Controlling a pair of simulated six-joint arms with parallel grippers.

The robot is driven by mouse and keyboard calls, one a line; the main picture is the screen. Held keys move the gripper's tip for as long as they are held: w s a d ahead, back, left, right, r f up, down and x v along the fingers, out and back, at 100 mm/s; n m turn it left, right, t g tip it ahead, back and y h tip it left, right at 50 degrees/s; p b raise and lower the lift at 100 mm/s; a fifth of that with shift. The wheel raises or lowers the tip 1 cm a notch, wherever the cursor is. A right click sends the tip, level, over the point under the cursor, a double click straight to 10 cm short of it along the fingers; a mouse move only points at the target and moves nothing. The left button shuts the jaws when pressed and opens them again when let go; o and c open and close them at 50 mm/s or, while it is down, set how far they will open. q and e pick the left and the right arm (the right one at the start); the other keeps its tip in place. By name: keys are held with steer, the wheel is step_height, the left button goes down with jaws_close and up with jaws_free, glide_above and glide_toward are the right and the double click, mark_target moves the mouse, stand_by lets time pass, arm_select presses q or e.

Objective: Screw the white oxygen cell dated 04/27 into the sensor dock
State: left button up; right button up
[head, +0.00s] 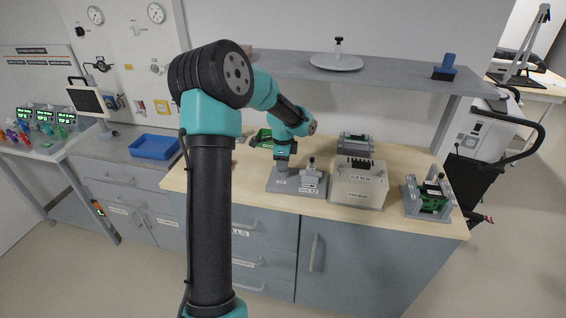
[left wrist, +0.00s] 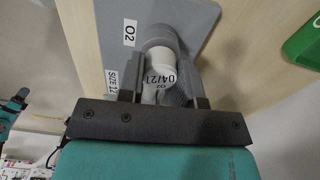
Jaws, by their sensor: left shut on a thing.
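My left gripper (left wrist: 157,90) points down over the grey sensor dock and is shut on a white cell (left wrist: 161,64). In the left wrist view the cell lines up with a grey round socket (left wrist: 158,32) on the dock plate (left wrist: 195,18), which carries an O2 label. I cannot tell how far the cell is seated. In the head view the dock (head: 312,190) stands on the wooden counter, with my left gripper (head: 282,165) at its left part. My right gripper is not in view.
Right of the dock stand a light box (head: 358,190) and a grey holder with a green part (head: 430,198). Another grey unit (head: 356,145) and a green tray (head: 262,138) are behind. A blue tray (head: 154,147) lies left. A shelf (head: 400,75) overhangs the back.

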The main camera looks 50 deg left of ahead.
arm_select(q)
steer(key=m, duration=0.4)
stand_by(0.7)
steer(key=m, duration=0.4)
steer(key=shift+m, duration=1)
steer(key=shift+m, duration=1.2)
steer(key=m, duration=0.3)
steer(key=shift+m, duration=0.3)
steer(key=shift+f, duration=0.1)
